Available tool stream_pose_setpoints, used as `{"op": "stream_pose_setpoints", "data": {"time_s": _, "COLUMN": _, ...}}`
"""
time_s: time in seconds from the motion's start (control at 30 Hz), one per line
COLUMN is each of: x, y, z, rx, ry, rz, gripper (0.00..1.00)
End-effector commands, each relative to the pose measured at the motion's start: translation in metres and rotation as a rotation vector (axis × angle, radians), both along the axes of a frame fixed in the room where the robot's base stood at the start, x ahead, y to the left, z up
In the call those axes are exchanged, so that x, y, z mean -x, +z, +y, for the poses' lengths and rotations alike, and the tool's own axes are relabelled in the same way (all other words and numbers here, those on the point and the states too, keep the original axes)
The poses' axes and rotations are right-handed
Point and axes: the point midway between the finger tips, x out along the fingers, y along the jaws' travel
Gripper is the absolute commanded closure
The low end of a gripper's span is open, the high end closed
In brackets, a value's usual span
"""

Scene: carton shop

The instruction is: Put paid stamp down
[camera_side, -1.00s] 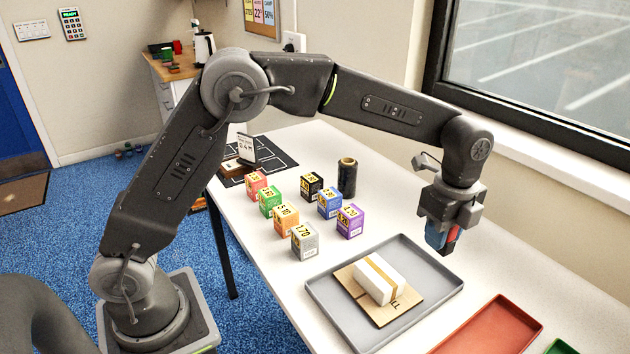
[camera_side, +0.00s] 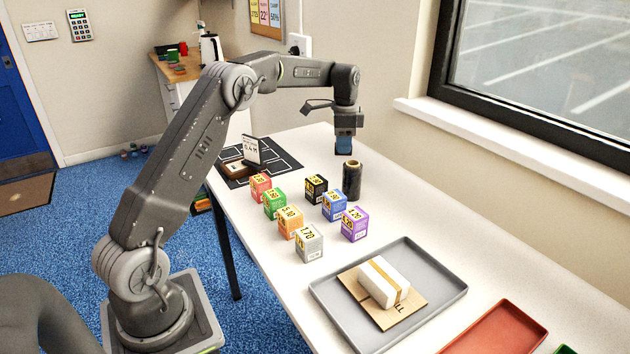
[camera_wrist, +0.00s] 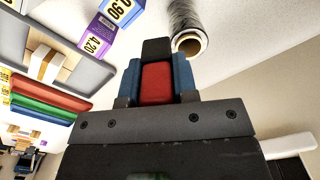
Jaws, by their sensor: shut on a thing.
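My gripper (camera_side: 344,146) hangs over the far part of the white table, above and slightly behind a dark roll. In the wrist view its blue fingers (camera_wrist: 157,78) are shut on the paid stamp (camera_wrist: 156,83), a red block with a black part beyond the fingertips. In the side view the stamp is mostly hidden by the fingers. A dark mat (camera_side: 278,160) with white outlined cells lies on the table to the left of my gripper.
On the mat stand a wooden block (camera_side: 236,170) and a card (camera_side: 251,150). The dark roll (camera_side: 351,182) stands below my gripper. Several numbered boxes (camera_side: 309,243) stand mid-table. A grey tray (camera_side: 334,306) holds a white parcel (camera_side: 384,282); a red tray (camera_side: 497,330) is nearer.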

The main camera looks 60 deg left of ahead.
Motion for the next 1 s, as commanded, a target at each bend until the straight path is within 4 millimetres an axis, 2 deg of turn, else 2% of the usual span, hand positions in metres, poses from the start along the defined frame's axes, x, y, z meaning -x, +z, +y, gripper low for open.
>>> {"op": "stream_pose_setpoints", "data": {"time_s": 0.03, "x": 0.008, "y": -0.001, "z": 0.03, "rx": -0.001, "ry": 0.075, "rz": -0.001, "gripper": 0.96}}
{"op": "stream_pose_setpoints", "data": {"time_s": 0.2, "x": 0.038, "y": -0.001, "z": 0.111, "rx": -0.001, "ry": 0.293, "rz": -0.001, "gripper": 0.96}}
{"op": "stream_pose_setpoints", "data": {"time_s": 0.3, "x": 0.057, "y": -0.001, "z": 0.146, "rx": 0.0, "ry": 0.395, "rz": 0.0, "gripper": 0.96}}
{"op": "stream_pose_setpoints", "data": {"time_s": 0.4, "x": 0.072, "y": -0.002, "z": 0.171, "rx": 0.0, "ry": 0.468, "rz": 0.0, "gripper": 0.96}}
{"op": "stream_pose_setpoints", "data": {"time_s": 0.63, "x": 0.098, "y": -0.002, "z": 0.208, "rx": -0.001, "ry": 0.582, "rz": -0.001, "gripper": 0.96}}
{"op": "stream_pose_setpoints", "data": {"time_s": 0.9, "x": 0.097, "y": -0.044, "z": 0.206, "rx": 0.001, "ry": 0.579, "rz": 0.002, "gripper": 0.96}}
{"op": "stream_pose_setpoints", "data": {"time_s": 1.0, "x": 0.095, "y": -0.052, "z": 0.205, "rx": 0.0, "ry": 0.577, "rz": 0.001, "gripper": 0.96}}
